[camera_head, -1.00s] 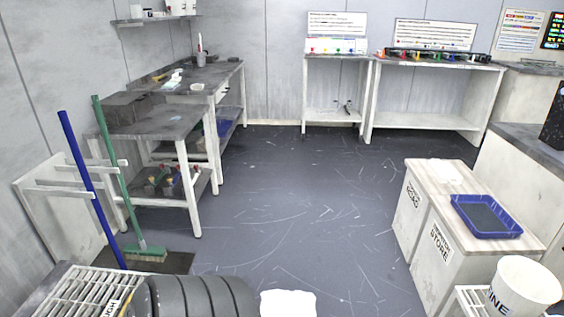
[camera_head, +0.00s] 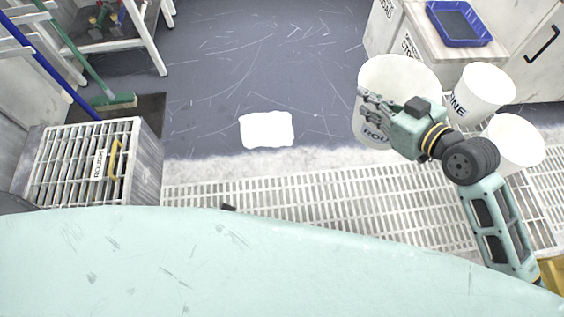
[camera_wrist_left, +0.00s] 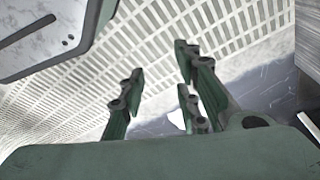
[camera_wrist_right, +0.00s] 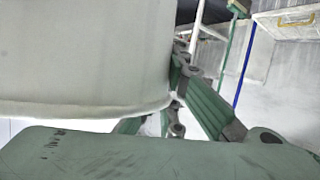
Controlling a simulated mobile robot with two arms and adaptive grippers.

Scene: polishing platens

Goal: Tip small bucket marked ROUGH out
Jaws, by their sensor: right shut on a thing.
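A white bucket (camera_head: 400,75) is at the right in the head view, its letters "ROU" partly hidden. My right gripper (camera_head: 374,108) is shut on its near side at the rim. The bucket's pale wall (camera_wrist_right: 80,60) fills the upper left of the right wrist view. It looks close to upright; its inside bottom does not show clearly. A grated box marked ROUGH (camera_head: 58,165) with a yellow handle stands at the far left. My left gripper (camera_wrist_left: 160,85) is open and empty above floor grating in the left wrist view; it is hidden in the head view.
A bucket marked FINE (camera_head: 487,88) and another white bucket (camera_head: 516,142) stand right of the held one. A blue tray (camera_head: 460,24) lies on the cabinet behind. A white patch (camera_head: 267,130) lies on the open floor. A green broom (camera_head: 110,101) stands at the left.

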